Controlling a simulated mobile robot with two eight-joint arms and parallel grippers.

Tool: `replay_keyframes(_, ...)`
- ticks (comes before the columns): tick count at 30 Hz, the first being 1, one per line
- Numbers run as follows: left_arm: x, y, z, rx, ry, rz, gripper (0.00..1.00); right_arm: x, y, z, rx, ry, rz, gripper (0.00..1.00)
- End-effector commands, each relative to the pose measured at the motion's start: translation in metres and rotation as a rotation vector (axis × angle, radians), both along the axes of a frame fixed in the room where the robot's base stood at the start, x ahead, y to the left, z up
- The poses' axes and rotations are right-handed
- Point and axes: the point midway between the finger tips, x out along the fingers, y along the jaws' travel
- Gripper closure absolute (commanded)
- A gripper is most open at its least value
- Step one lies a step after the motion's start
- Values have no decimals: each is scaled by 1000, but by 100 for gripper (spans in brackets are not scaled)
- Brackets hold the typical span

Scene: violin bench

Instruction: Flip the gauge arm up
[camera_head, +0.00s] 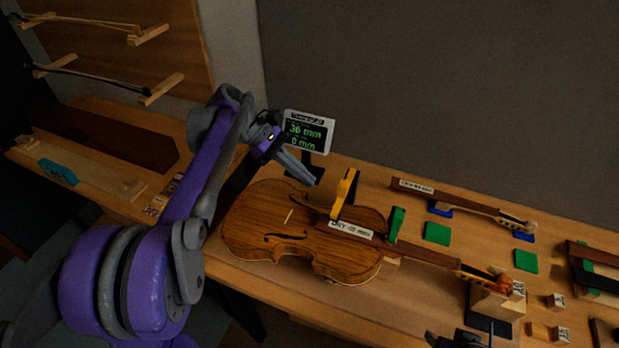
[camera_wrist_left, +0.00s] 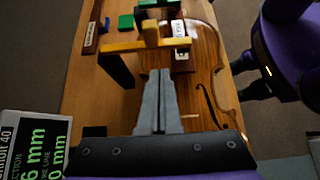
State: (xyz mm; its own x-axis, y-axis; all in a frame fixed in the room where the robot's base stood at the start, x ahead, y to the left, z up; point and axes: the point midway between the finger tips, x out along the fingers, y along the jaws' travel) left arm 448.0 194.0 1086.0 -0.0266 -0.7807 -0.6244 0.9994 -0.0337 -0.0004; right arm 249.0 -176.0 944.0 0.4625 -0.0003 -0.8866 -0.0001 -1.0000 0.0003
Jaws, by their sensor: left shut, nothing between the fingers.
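The gauge arm, a yellow bar (camera_head: 343,194), stands over the middle of the violin (camera_head: 262,222). In the left wrist view the yellow bar (camera_wrist_left: 126,46) lies crosswise just beyond my fingertips, with a dark post beneath its left end. My left gripper (camera_head: 312,180) is shut and empty, above the violin's far edge and left of the yellow bar. Its closed fingers (camera_wrist_left: 160,73) point toward the bar; I cannot tell whether they touch it. A dark part of my right gripper (camera_head: 455,339) shows at the bottom edge; its jaws are unclear.
A display (camera_head: 307,131) reading 36 mm and 0 mm stands behind the left gripper. Green pads (camera_head: 437,233), a separate violin neck (camera_head: 445,195) and small wooden blocks (camera_head: 556,301) lie to the right on the bench. A grey wall rises behind.

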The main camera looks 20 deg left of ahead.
Motion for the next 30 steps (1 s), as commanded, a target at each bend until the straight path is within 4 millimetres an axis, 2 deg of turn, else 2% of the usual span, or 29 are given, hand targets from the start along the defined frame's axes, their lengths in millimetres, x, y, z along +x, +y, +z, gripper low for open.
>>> replay_keyframes(6,-1,-33,-26,0,-1,-3,100,1,0,2,0,-1,0,40)
replay_keyframes(12,-2,-54,-43,0,-1,-2,100,1,0,3,0,-2,0,40)
replay_keyframes(18,-2,-61,-49,0,-1,-1,100,1,0,4,0,-2,0,40)
replay_keyframes(30,-2,-63,-49,0,-1,-1,100,1,0,4,0,-2,0,40)
